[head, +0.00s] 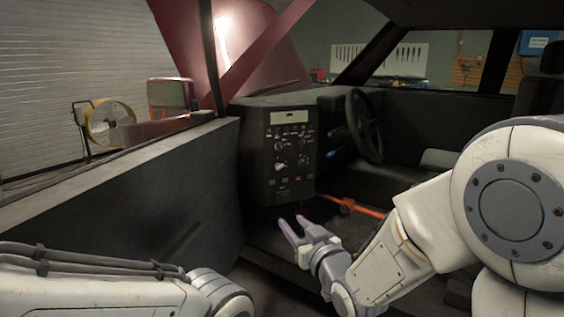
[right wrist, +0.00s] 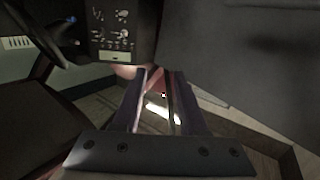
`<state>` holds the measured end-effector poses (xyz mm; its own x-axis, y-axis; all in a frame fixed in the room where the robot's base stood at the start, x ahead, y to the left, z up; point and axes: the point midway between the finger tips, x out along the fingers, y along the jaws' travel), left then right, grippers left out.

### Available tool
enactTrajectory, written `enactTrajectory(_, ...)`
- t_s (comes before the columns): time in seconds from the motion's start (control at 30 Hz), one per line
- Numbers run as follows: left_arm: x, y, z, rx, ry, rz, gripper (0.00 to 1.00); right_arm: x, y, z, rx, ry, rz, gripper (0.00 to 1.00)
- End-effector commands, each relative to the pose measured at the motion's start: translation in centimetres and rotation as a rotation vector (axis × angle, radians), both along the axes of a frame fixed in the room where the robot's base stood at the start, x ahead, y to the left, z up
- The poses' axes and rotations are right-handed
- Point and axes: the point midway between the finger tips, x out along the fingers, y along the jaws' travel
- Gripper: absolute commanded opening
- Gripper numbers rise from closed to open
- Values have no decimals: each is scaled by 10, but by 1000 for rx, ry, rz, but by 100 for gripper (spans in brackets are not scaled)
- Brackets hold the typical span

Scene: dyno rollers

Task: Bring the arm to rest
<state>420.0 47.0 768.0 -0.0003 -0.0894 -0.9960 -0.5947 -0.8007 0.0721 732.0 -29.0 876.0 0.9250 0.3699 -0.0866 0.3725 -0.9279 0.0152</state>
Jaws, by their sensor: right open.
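My right gripper (head: 292,219) is inside the car, low in front of the dark console. Its two slim purple-grey fingers are apart with nothing between them. The fingers also show in the right wrist view (right wrist: 160,73), open, with the upside-down console beyond. The right arm reaches in from the right of the head view. My left arm lies across the lower left, and its gripper is out of the picture.
The console (head: 290,150) carries knobs and a small display. A steering wheel (head: 362,125) stands right of it. An orange-red bar (head: 352,207) lies low behind my right gripper. The open car door (head: 165,205) fills the left. A yellow fan (head: 110,122) stands outside.

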Motion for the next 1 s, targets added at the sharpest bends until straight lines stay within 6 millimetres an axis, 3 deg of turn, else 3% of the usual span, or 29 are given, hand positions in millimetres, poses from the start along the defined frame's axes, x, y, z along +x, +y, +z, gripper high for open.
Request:
enactTrajectory(0.33,0,0,50,0,0,0,0,-24,14,21,-81,200,27,42)
enactTrajectory(0.53,0,0,97,0,0,0,0,-61,24,39,-170,408,59,42)
enactTrajectory(0.67,0,0,144,0,0,0,0,-110,27,62,-264,615,98,42)
enactTrajectory(0.8,0,0,192,-1,-1,0,0,-176,21,90,-383,855,150,42)
enactTrajectory(1.0,0,0,242,0,0,0,0,-265,-1,131,-544,1138,218,42)
